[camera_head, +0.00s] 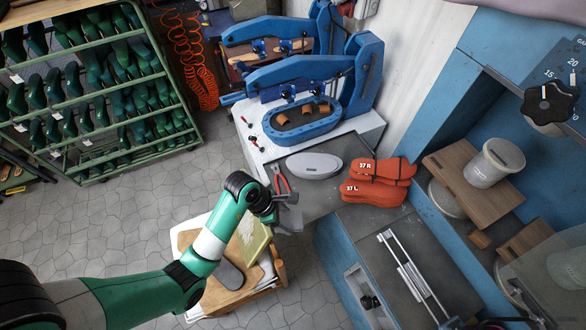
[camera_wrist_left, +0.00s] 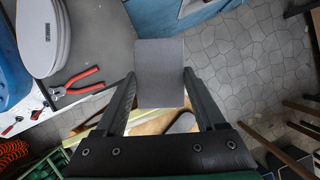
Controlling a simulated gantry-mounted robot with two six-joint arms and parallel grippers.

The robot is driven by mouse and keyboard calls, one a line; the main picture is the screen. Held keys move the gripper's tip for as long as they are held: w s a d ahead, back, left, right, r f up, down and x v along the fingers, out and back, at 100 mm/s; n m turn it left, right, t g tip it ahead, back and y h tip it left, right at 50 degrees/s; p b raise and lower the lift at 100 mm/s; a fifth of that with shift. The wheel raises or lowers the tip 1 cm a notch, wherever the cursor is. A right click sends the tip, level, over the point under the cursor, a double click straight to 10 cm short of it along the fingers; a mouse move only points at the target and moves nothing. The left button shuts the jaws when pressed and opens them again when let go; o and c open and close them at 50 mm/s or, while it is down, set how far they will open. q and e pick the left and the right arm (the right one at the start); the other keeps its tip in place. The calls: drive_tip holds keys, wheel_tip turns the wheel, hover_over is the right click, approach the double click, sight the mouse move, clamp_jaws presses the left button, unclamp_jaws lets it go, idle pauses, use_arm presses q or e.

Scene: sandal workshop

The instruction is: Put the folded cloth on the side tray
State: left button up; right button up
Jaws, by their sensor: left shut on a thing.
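My left gripper (camera_head: 283,202) is shut on a grey, flat, rectangular piece, the folded cloth (camera_wrist_left: 160,70). In the left wrist view the cloth sits between the two fingers (camera_wrist_left: 159,80). In the head view the cloth (camera_head: 290,219) is partly hidden by the gripper and hangs by the grey bench top's near edge. Below and left of it stands a low wooden stand (camera_head: 277,283) with boards and a yellow-green pad (camera_head: 252,240) on top, partly behind my arm. I cannot tell which surface is the side tray. My right gripper is out of view.
A blue press (camera_head: 310,80) stands behind. A green shoe rack (camera_head: 100,90) is at the left; open floor lies before it.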

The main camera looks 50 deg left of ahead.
use_arm(q)
drive_tip(key=s, duration=0.1)
drive_tip(key=s+f, duration=0.1)
drive_tip(key=s, duration=0.1)
drive_tip(key=shift+d+f, duration=0.2)
drive_tip(key=shift+d, duration=0.2)
drive_tip(key=shift+s+d+f, duration=0.1)
drive_tip(key=shift+s+f, duration=0.05)
drive_tip(key=w+a+f+b, duration=0.1)
drive_tip(key=w+f+b, duration=0.1)
drive_tip(key=w+f, duration=0.1)
drive_tip(key=w+a+f+b, duration=0.2)
drive_tip(key=w+f, duration=0.1)
drive_tip(key=w, duration=0.2)
drive_tip(key=w+a+f+b, duration=0.2)
drive_tip(key=w+f, duration=0.1)
drive_tip(key=shift+w+a+f, duration=0.1)
drive_tip(key=shift+w+a, duration=0.15)
drive_tip(key=shift+w, duration=0.15)
drive_tip(key=shift+w+a+f+b, duration=0.15)
drive_tip(key=shift+w+f+b, duration=0.1)
drive_tip(key=shift+w+b, duration=0.15)
drive_tip(key=shift+w+f+b, duration=0.1)
drive_tip(key=shift+f+b, duration=0.75)
drive_tip(key=shift+f, duration=0.85)
drive_tip(key=shift+a, duration=0.1)
